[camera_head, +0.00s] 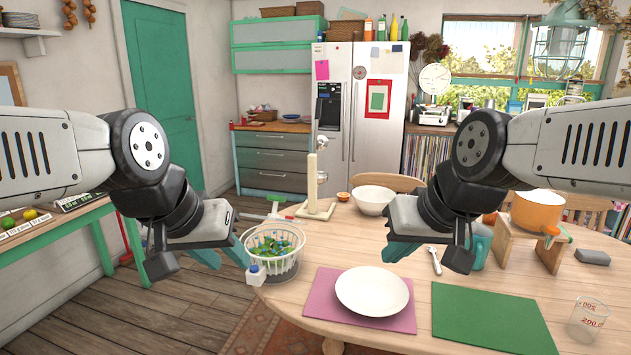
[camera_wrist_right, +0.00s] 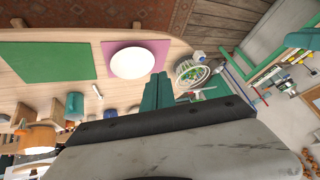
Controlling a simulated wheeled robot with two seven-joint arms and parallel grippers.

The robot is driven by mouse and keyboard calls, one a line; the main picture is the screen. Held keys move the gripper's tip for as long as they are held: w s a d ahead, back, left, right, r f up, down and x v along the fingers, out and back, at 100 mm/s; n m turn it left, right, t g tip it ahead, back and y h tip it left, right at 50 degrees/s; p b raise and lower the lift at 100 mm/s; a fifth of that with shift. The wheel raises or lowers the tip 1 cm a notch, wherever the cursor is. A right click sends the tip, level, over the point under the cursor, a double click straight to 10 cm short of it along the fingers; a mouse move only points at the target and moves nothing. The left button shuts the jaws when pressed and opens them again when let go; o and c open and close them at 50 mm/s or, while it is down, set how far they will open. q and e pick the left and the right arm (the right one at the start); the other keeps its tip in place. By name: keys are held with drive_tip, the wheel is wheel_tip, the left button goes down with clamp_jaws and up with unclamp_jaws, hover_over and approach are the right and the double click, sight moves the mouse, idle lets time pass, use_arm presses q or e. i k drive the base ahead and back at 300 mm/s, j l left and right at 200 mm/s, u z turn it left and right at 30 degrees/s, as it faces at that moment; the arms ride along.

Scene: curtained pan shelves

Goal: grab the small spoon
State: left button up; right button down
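A small pale spoon (camera_head: 435,260) lies on the round wooden table, just right of my right gripper in the head view. In the right wrist view the spoon (camera_wrist_right: 97,90) lies left of my teal fingers, apart from them. My right gripper (camera_head: 404,248) is over the table behind the white plate; its teal fingers also show in the right wrist view (camera_wrist_right: 158,90), close together, with nothing seen between them. My left gripper (camera_head: 220,256) is left of the salad basket, its teal fingers apart and empty.
A white plate (camera_head: 371,290) rests on a pink mat (camera_head: 322,297), beside a green mat (camera_head: 487,317). A basket of greens (camera_head: 274,252) stands at the table's left edge. An orange pot (camera_head: 537,210) on a wooden stand, a white bowl (camera_head: 373,200) and a measuring cup (camera_head: 587,318) are around.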

sight(431, 250)
drive_tip(key=i+l+z, duration=0.45)
drive_tip(key=l, duration=0.15)
drive_tip(key=i+l+z, duration=0.45)
drive_tip(key=k+l, duration=0.05)
